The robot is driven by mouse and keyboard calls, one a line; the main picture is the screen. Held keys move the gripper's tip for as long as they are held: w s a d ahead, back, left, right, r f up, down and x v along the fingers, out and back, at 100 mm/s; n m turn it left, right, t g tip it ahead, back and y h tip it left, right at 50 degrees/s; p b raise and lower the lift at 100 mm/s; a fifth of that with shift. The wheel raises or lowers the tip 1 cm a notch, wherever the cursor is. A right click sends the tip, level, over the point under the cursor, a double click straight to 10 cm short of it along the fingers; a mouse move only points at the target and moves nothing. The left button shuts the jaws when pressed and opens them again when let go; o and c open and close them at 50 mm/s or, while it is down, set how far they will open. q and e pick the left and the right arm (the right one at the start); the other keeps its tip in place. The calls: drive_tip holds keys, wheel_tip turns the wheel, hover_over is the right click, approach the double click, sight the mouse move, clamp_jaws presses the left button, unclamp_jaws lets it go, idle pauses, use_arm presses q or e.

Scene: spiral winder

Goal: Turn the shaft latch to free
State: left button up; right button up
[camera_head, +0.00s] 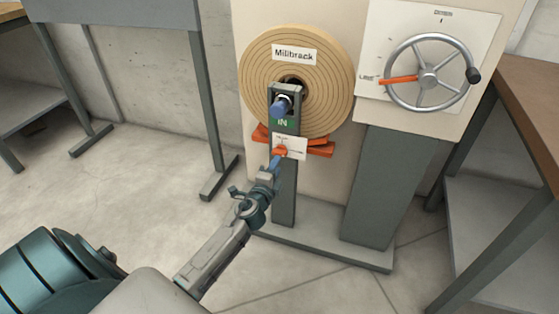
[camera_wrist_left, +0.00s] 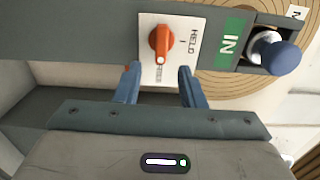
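The shaft latch is an orange knob (camera_head: 279,151) on a small white plate (camera_head: 291,147), low on the grey upright under the green IN label. In the left wrist view the latch (camera_wrist_left: 160,40) is elongated, with a white mark at its end facing my gripper. That end points at small lettering that seems to read FREE; HELD is printed to its right. My left gripper (camera_head: 274,163) is just in front of the latch. In the left wrist view its blue fingers (camera_wrist_left: 159,72) are apart and empty, with the latch beyond their tips. My right gripper is in neither view.
A tan spiral roll labelled Millbrack (camera_head: 318,108) sits behind the upright, with a blue-tipped shaft end (camera_head: 280,105) above the latch. A spoked handwheel (camera_head: 428,76) is on the right panel. Benches stand left and right. Open floor lies in front.

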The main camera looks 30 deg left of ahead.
use_arm(q)
drive_tip(key=v, duration=0.6)
drive_tip(key=shift+w, duration=0.1)
drive_tip(key=shift+d, duration=0.1)
